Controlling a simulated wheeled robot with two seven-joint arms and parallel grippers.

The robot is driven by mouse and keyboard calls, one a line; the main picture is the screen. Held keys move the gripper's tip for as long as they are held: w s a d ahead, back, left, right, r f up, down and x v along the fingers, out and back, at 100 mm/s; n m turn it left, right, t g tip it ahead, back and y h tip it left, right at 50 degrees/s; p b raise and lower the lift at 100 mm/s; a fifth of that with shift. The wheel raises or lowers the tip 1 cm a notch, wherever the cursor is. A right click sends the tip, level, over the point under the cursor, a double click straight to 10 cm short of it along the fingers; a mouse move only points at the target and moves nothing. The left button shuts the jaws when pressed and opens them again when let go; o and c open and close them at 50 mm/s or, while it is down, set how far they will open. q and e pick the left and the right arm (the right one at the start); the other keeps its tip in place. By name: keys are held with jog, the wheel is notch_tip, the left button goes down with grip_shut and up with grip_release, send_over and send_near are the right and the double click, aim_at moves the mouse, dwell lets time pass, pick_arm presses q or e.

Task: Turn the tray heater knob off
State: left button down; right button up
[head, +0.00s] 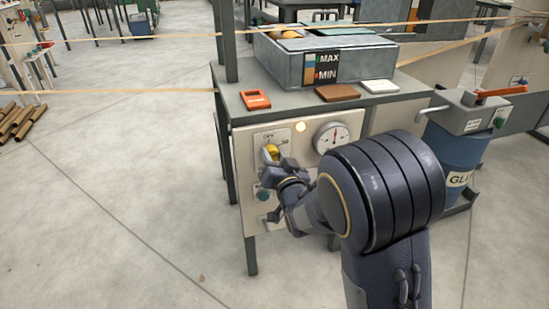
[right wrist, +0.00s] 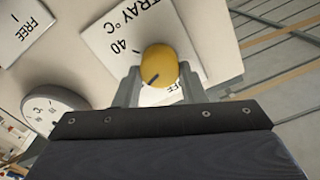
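The tray heater knob (head: 271,151) is yellow and round, on the front panel (head: 244,146) of the metal bench. In the right wrist view the knob (right wrist: 160,66) has a dark pointer mark aimed toward the lower left. Its white label plate (right wrist: 120,38) reads TRAY °C and 40, with further lettering partly hidden below the knob. My right gripper (right wrist: 160,88) has a finger on each side of the knob, very close to it. I cannot tell whether the fingers touch it. My left gripper is not in view.
A round gauge (head: 334,138) and a small glowing lamp (head: 300,127) are on the panel. A green knob (head: 263,195) sits lower down. On top stands a grey tray (head: 281,66). A blue glue drum (head: 452,152) stands at right.

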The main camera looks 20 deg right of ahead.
jog(key=shift+c, duration=0.6)
jog(key=shift+n, duration=1.3)
jog(key=n, duration=0.4)
jog(key=shift+a+n, duration=0.15)
jog(key=shift+n, duration=0.15)
jog(key=n, duration=0.3)
jog(key=shift+a+p, duration=0.1)
jog(key=shift+p, duration=0.25)
jog(key=shift+f+n, duration=0.1)
jog(key=shift+n, duration=1.7)
